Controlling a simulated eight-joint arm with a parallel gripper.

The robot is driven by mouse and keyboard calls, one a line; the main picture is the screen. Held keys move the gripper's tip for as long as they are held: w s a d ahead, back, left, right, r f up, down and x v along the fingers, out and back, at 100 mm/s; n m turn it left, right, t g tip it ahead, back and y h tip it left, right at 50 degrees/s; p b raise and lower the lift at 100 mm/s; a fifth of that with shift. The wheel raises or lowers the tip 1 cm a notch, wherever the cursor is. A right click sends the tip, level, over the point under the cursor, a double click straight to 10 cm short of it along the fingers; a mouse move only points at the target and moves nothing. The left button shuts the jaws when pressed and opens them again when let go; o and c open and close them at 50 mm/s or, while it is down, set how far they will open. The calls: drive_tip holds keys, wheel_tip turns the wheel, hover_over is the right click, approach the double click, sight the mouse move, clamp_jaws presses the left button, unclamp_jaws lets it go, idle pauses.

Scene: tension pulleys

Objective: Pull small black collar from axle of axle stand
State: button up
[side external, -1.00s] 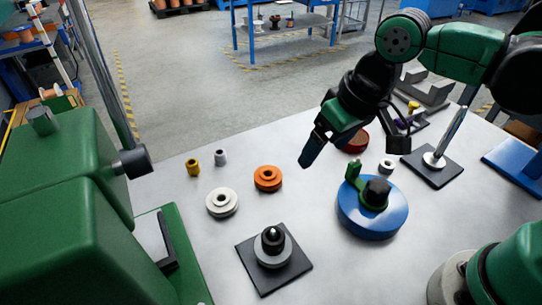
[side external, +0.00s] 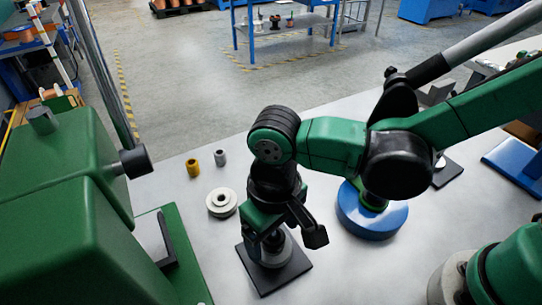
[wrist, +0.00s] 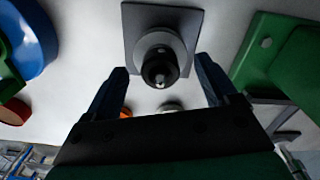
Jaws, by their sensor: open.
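The axle stand (side external: 291,276) is a dark square plate at the front middle of the table; its plate also shows at the top of the wrist view (wrist: 134,15). A pale grey disc (wrist: 147,39) sits on it. The small black collar (wrist: 158,69) is around the upright axle above the disc, with the light axle tip showing in its middle. My gripper (wrist: 162,80) is open, with one finger on each side of the collar and visible gaps to both. In the side view my gripper (side external: 284,238) is over the stand and hides most of the collar and axle.
A white pulley (side external: 222,203), a yellow bushing (side external: 192,168) and a grey bushing (side external: 219,158) stand behind left. A blue disc (side external: 372,222) is to the right, partly under my arm. A green machine (side external: 60,200) fills the left side.

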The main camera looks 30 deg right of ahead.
drive_tip(key=shift+f, duration=0.1)
clamp_jaws()
drive_tip(key=shift+r, duration=1.85)
idle(0.4)
drive_tip(key=shift+r, duration=0.8)
drive_tip(key=shift+r, duration=2.05)
